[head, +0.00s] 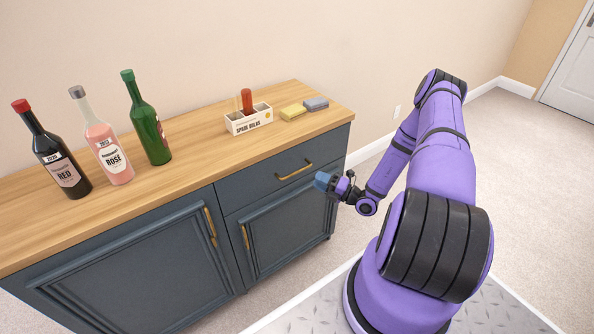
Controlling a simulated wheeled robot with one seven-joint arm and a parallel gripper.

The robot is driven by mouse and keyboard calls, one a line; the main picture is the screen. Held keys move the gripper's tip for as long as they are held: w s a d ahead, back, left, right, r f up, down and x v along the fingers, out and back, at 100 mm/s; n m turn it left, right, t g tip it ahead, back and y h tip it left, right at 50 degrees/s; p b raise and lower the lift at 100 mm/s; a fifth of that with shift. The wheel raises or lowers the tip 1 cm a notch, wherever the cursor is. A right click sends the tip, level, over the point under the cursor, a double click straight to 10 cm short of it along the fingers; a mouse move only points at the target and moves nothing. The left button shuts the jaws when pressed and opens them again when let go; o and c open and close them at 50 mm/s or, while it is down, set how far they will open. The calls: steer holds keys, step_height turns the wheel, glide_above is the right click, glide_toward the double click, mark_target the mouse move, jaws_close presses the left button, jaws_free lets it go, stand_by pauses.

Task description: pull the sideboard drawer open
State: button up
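The sideboard (243,190) is dark blue-grey with a light wood top and stands against the wall. Its drawer (265,187) is at the upper right of the front, flush and shut. The drawer has a horizontal gold handle (294,170). My gripper (322,182) is at the drawer's right end, to the right of the handle and apart from it. Its blue-teal fingertips point toward the sideboard front. They are small here, and the gap between them cannot be made out.
On the top stand a red bottle (60,165), a rosé bottle (108,150), a green bottle (150,130), a white labelled box (248,121) and two sponge-like blocks (293,112). Carpet (520,180) lies open at right.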

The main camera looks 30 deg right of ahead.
mark_target(297, 172)
steer(key=w+a, duration=0.1)
steer(key=w, duration=0.2)
steer(key=w+a+m+h, duration=0.1)
steer(key=w, duration=0.2)
steer(key=w+a+m, duration=0.1)
steer(key=w, duration=0.2)
steer(key=shift+w+a+f+t+h, duration=0.1)
steer(key=shift+a+f+t+h, duration=0.2)
steer(key=shift+a+t, duration=0.1)
jaws_close()
